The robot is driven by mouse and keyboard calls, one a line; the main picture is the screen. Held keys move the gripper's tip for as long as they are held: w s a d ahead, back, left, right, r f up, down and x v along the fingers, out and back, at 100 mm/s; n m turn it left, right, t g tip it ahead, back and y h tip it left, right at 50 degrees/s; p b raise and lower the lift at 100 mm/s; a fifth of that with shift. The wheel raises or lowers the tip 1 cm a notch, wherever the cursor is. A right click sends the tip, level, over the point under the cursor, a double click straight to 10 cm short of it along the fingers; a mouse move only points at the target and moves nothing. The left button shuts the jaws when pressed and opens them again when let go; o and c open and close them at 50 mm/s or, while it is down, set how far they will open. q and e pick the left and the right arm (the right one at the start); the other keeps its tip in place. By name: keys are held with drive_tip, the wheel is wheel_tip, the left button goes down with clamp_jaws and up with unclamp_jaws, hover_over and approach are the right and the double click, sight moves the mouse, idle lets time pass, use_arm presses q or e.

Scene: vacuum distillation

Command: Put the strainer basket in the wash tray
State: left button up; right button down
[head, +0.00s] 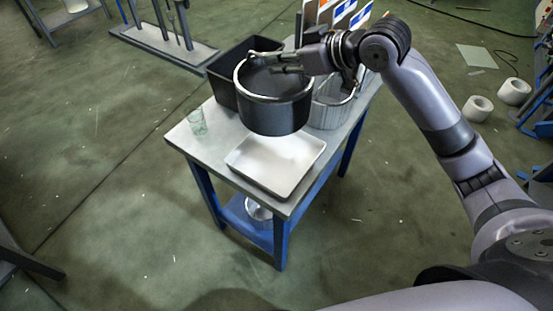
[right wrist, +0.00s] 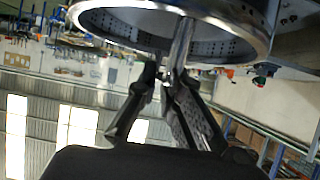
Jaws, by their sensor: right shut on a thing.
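The strainer basket (head: 273,112) is a dark round vessel with a bright metal rim. In the right wrist view its perforated wall (right wrist: 130,28) shows at the top. My right gripper (head: 283,62) is shut on the basket at its upper part; the exact grip point is hard to make out. The wrist view shows the fingers (right wrist: 168,78) closed at a metal piece below the rim. The basket appears held above the table, over the back edge of a shallow white tray (head: 276,170), which looks like the wash tray. The tray looks empty. My left gripper is not in view.
The tray stands on a grey table (head: 187,138) with blue legs. A deep black bin (head: 222,83) is behind the basket, and a ribbed silver bucket (head: 331,112) is to its right. A clear glass (head: 197,122) stands at the table's left edge. Signs stand at the back.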

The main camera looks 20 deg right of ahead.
drive_tip(key=shift+w+d+r, duration=0.1)
drive_tip(key=shift+d+r, duration=0.1)
drive_tip(key=shift+r, duration=0.15)
wheel_tip(320, 180, down, 20)
drive_tip(key=p, duration=0.1)
drive_tip(key=shift+r, duration=0.2)
drive_tip(key=c, duration=2.2)
unclamp_jaws()
drive_tip(key=shift+f, duration=0.2)
drive_tip(key=o, duration=0.5)
drive_tip(key=shift+r, duration=0.1)
drive_tip(key=shift+b+v, duration=0.85)
drive_tip(key=shift+v, duration=5.2)
